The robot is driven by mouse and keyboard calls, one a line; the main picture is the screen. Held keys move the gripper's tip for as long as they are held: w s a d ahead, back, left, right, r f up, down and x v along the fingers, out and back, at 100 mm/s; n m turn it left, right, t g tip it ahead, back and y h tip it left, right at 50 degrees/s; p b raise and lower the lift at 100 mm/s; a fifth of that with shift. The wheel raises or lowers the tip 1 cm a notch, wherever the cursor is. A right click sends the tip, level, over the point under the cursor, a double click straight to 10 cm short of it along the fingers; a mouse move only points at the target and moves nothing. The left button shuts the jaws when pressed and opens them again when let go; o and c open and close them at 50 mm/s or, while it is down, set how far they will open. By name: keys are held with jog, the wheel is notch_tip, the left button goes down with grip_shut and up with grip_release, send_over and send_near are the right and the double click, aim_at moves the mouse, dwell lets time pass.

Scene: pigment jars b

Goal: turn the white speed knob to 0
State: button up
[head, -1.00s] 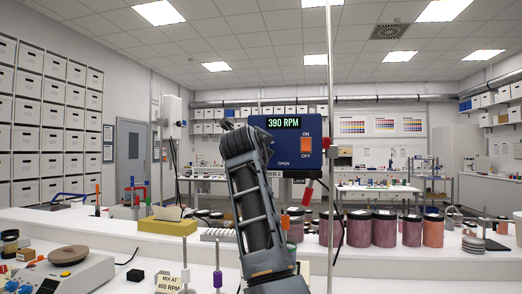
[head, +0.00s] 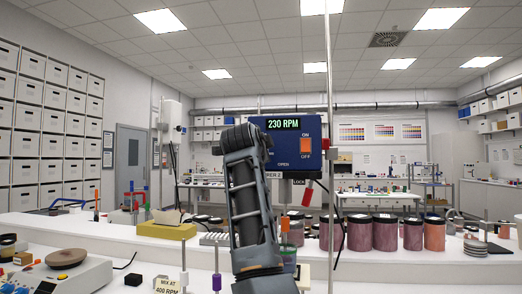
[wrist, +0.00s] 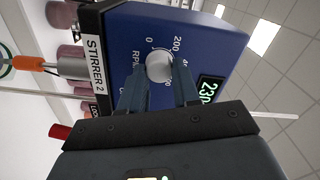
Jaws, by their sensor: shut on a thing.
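The white speed knob (wrist: 160,66) is on the blue front of the stirrer box, labelled STIRRER 2, in the wrist view. Printed marks 0 and 200 show beside it. My gripper (wrist: 159,82) is shut on the knob, one finger on each side. In the head view the blue stirrer box (head: 290,148) hangs on a tall rod, and its display (head: 283,123) reads 230 RPM. My arm hides the knob and my fingers there. The orange ON/OFF switch (head: 306,146) is in view.
Several jars of dark red pigment (head: 385,232) stand on the white bench to the right of my arm. A yellow block (head: 167,230) lies to the left. The tall metal rod (head: 330,80) rises right beside the stirrer box.

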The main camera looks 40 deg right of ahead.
jog(key=n+p, duration=0.3)
jog(key=n, duration=1)
jog(key=shift+w+a, duration=0.1)
jog(key=shift+f+n, duration=0.1)
jog(key=shift+n, duration=0.3)
jog(key=o, duration=1.1)
jog(key=shift+c, duration=0.2)
jog(key=shift+a, duration=0.1)
jog(key=b+v, duration=0.2)
jog(key=v, duration=0.5)
jog(key=shift+s+a, duration=0.25)
